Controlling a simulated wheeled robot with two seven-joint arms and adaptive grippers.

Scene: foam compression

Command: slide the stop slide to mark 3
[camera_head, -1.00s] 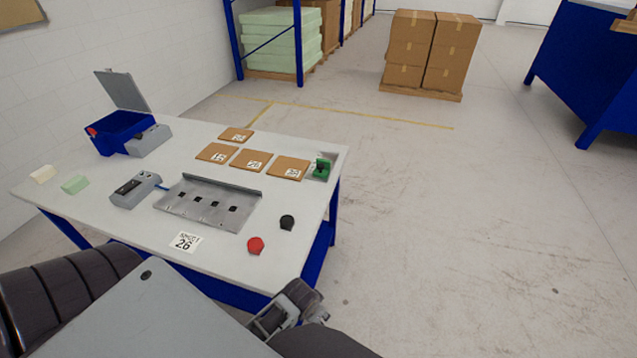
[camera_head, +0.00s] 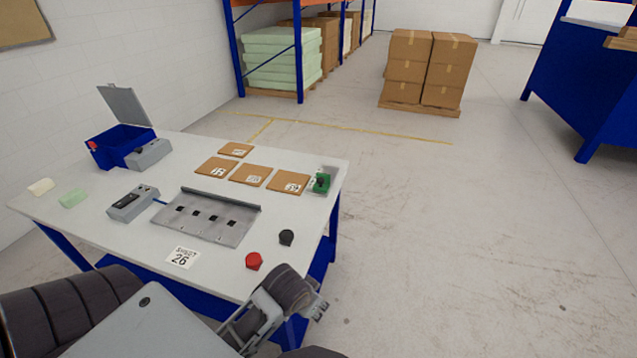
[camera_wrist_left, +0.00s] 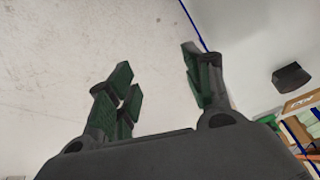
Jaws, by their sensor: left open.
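No part is clearly labelled as the stop slide. A small green block (camera_head: 322,183) stands on a grey plate at the table's right edge; I cannot tell whether it is the slide. A grey metal fixture (camera_head: 207,216) with a row of dark square holes lies mid-table; any mark numbers are too small to read. My left gripper (camera_head: 318,308) is beyond the table's front right edge, apart from these parts. In the left wrist view its green-padded fingers (camera_wrist_left: 160,85) are spread and empty. My right gripper is not in view.
A red knob (camera_head: 254,261) and a black knob (camera_head: 286,237) stand near the table's front right. Brown boards (camera_head: 252,174) lie behind the fixture. A grey control box (camera_head: 132,203) and a blue open-lidded box (camera_head: 118,146) are at left. Floor right of the table is clear.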

